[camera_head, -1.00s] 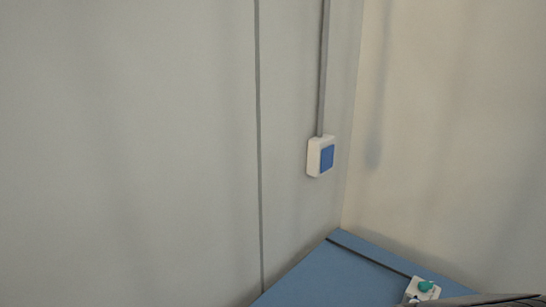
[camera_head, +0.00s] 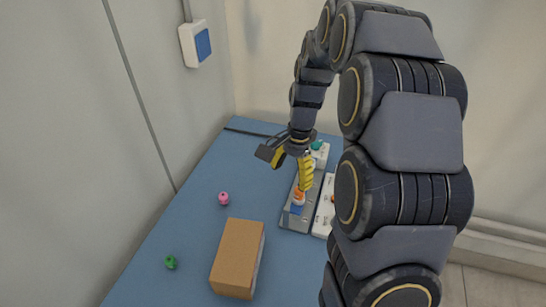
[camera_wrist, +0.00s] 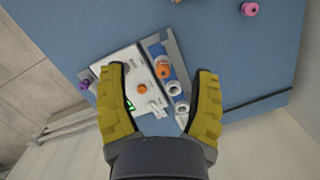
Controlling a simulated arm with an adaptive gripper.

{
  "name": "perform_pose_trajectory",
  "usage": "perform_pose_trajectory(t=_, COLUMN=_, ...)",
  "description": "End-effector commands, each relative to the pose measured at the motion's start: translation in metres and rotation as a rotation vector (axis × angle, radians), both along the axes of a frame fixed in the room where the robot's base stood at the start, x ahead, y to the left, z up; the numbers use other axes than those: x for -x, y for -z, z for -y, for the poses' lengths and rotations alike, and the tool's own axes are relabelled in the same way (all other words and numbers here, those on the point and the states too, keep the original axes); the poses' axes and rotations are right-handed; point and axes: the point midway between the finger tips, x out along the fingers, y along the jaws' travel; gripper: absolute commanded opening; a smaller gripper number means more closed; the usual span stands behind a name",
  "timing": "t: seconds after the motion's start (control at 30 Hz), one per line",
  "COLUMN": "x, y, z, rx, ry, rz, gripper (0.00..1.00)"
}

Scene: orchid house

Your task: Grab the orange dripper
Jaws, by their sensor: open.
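The orange dripper (camera_head: 299,197) sits in a grey tray (camera_head: 292,224) on the blue bench, partly hidden behind my gripper's finger in the head view. In the wrist view the orange dripper (camera_wrist: 162,70) shows from above in the tray (camera_wrist: 172,46), in line with several white ring-shaped tops. My gripper (camera_head: 290,176) is open and empty above the tray. In the wrist view its two yellow fingers (camera_wrist: 160,72) are spread wide, with the orange dripper between the tips in the picture. I cannot tell the remaining height.
A white device (camera_wrist: 118,64) with an orange knob lies beside the tray; it also shows in the head view (camera_head: 324,208). A cardboard box (camera_head: 238,258), a pink piece (camera_head: 223,198) and a green piece (camera_head: 170,262) stand on the bench. The left wall is close.

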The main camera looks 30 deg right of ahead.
Motion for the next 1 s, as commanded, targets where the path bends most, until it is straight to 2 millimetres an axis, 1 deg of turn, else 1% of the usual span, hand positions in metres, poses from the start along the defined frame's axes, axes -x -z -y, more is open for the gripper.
perform_pose_trajectory(t=0.03, x=-0.007, y=0.012, z=0.015, rx=-0.004, ry=0.076, rz=-0.008, gripper=0.62)
perform_pose_trajectory(t=0.1, x=-0.015, y=0.023, z=0.030, rx=-0.003, ry=0.162, rz=-0.007, gripper=0.62)
perform_pose_trajectory(t=0.2, x=-0.020, y=0.034, z=0.045, rx=-0.002, ry=0.241, rz=-0.009, gripper=0.62)
perform_pose_trajectory(t=0.27, x=-0.023, y=0.037, z=0.049, rx=-0.001, ry=0.268, rz=-0.007, gripper=0.62)
perform_pose_trajectory(t=0.37, x=-0.024, y=0.046, z=0.051, rx=-0.002, ry=0.283, rz=-0.009, gripper=0.62)
perform_pose_trajectory(t=0.5, x=-0.023, y=0.062, z=0.048, rx=-0.003, ry=0.280, rz=-0.014, gripper=0.62)
perform_pose_trajectory(t=0.67, x=-0.025, y=0.074, z=0.049, rx=-0.001, ry=0.279, rz=-0.009, gripper=0.62)
perform_pose_trajectory(t=0.9, x=-0.028, y=0.109, z=0.048, rx=-0.002, ry=0.278, rz=-0.011, gripper=0.62)
perform_pose_trajectory(t=1.0, x=-0.028, y=0.116, z=0.047, rx=-0.002, ry=0.278, rz=-0.009, gripper=0.62)
